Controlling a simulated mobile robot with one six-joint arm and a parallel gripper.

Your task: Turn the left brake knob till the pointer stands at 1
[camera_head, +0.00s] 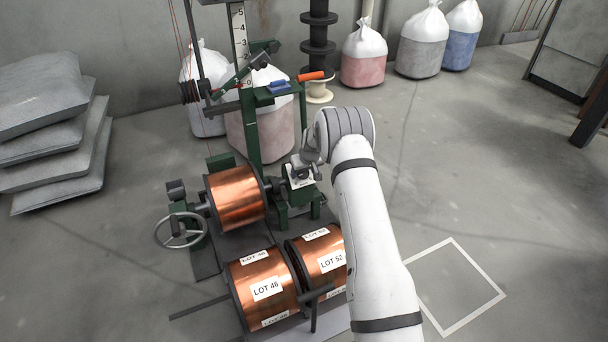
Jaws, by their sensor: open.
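A white vertical scale (240,45) with black numbers stands on the green machine frame at the back. A small red mark, apparently the pointer, shows low on the scale near 0; it is too small to read exactly. My gripper (299,176) is open at the green stand right of the mounted copper spool (236,198). I cannot tell whether it touches anything there. No brake knob can be made out clearly; the gripper and wrist cover part of that stand. A dark block (176,190) sits on the left stand, above a grey handwheel (180,231).
Two copper spools, LOT 46 (262,288) and LOT 52 (325,262), lie in front, the latter partly behind my arm. Grey sacks (50,130) are stacked left. Floor is free on the right around a white square outline (455,320).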

